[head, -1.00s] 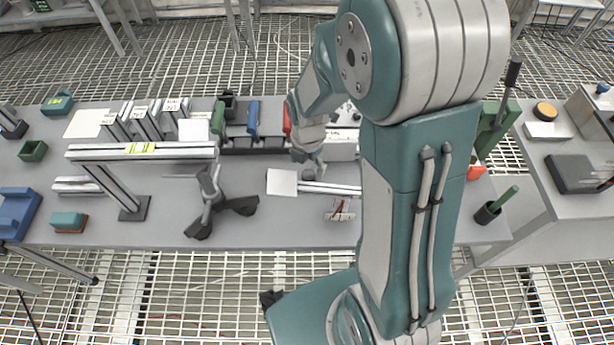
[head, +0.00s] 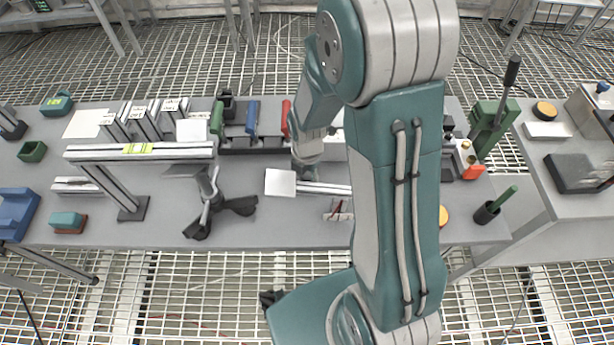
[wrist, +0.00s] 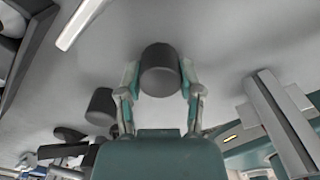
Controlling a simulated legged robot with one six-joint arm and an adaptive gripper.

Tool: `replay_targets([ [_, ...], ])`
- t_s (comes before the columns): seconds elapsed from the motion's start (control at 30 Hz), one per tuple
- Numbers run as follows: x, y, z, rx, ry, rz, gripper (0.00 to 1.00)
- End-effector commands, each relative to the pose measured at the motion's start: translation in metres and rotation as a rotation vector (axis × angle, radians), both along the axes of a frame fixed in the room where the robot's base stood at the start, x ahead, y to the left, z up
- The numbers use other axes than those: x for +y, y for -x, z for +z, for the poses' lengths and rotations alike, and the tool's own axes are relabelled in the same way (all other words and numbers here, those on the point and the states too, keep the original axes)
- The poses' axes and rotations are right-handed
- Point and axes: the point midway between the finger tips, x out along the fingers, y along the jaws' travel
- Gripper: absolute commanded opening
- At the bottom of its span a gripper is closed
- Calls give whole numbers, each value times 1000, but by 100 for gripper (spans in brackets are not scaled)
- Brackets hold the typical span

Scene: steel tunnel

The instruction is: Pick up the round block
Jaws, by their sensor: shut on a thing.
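The round block (wrist: 160,72) is a dark grey cylinder, seen close up in the wrist view. My gripper (wrist: 160,77) has one teal finger on each side of it and is shut on it. Its flat face shows toward the camera. In the head view my forearm reaches down to the middle of the grey bench (head: 275,222), and my wrist largely hides the fingers and block. I cannot tell from these frames whether the block is clear of the bench.
Another dark cylinder (wrist: 101,106) is close to my gripper's left. A white square plate (head: 280,182) lies beside my wrist. A dark tripod-footed stand (head: 211,207) and an aluminium profile frame (head: 140,151) stand to the left. Coloured clamps line the back. The front strip is mostly clear.

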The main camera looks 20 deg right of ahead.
Motion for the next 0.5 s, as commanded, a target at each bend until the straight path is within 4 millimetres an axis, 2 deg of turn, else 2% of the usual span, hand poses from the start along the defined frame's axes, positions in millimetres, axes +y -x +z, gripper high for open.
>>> replay_targets([
  [0.17,0,0,1,1,1,0,0],
  [0.27,0,-1,10,-3,0,0,0],
  [0.5,0,-1,56,-6,0,0,0],
])
